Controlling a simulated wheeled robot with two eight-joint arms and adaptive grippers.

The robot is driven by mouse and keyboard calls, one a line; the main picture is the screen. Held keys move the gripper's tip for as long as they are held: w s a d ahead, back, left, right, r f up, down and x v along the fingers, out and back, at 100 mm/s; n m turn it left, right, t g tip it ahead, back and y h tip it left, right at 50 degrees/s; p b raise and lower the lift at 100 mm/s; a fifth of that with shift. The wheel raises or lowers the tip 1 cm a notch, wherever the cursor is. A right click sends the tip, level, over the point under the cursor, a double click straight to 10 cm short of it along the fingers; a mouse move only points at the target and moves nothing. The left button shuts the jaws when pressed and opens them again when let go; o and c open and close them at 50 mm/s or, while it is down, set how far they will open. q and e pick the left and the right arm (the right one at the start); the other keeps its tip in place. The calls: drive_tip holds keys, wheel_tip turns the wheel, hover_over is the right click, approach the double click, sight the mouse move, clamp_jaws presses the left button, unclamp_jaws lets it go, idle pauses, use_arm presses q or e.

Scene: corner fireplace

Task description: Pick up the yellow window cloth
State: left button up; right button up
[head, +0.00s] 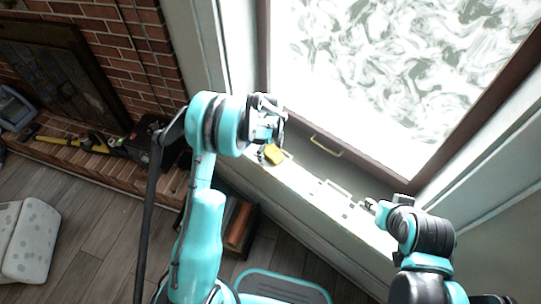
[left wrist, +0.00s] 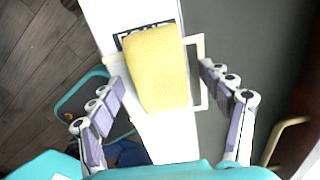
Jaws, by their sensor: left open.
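The yellow window cloth (head: 273,155) lies on the white window sill, just below my left gripper (head: 267,135) in the head view. In the left wrist view, the yellow cloth (left wrist: 157,68) looks like a thick oblong pad and covers part of a dark-framed patch on the sill. My left gripper (left wrist: 162,77) is open, with one finger on each side of the cloth and visible space between. The cloth is not gripped. My right gripper (head: 372,206) is over the right part of the sill; its finger opening is too small to make out.
The white sill (head: 315,194) runs diagonally below the large window (head: 400,70). A brass handle (head: 326,146) sits on the lower window frame, and a pale rectangular loop (left wrist: 199,75) lies beside the cloth. A brick hearth (head: 70,155) with tools is at left.

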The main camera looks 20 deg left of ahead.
use_arm(q)
drive_tip(key=shift+r, duration=0.1)
drive_tip(key=shift+c, duration=0.8)
drive_tip(key=c, duration=1)
drive_tip(key=shift+o, duration=0.2)
